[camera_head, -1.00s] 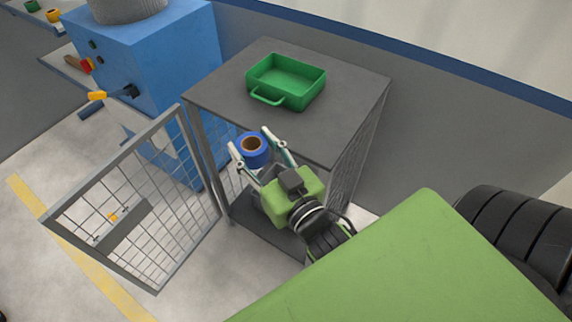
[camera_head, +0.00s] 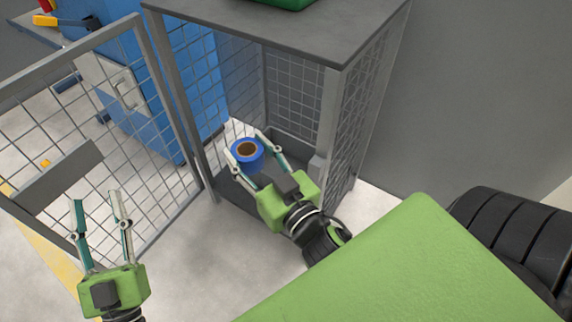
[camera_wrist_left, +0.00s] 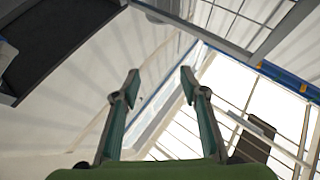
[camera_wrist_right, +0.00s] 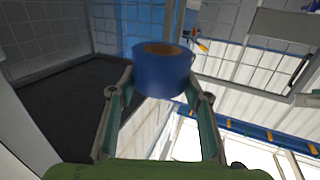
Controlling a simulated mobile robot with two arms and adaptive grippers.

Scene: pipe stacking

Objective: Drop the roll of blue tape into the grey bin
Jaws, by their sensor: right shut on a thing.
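The roll of blue tape (camera_head: 247,163), with a brown core, is held between the fingers of my right gripper (camera_head: 248,141), at the open front of a mesh cabinet. In the right wrist view the blue tape (camera_wrist_right: 160,78) sits between the fingertips, clear of the surfaces behind it. My left gripper (camera_head: 95,198) is open and empty, in front of the open mesh door; its spread fingers also show in the left wrist view (camera_wrist_left: 160,73).
The mesh cabinet (camera_head: 280,28) has a flat grey top with a green tray (camera_head: 283,3) on it, cut off by the frame. Its mesh door (camera_head: 50,184) stands open at left. A blue machine (camera_head: 150,110) is behind. Pale floor lies clear between door and cabinet.

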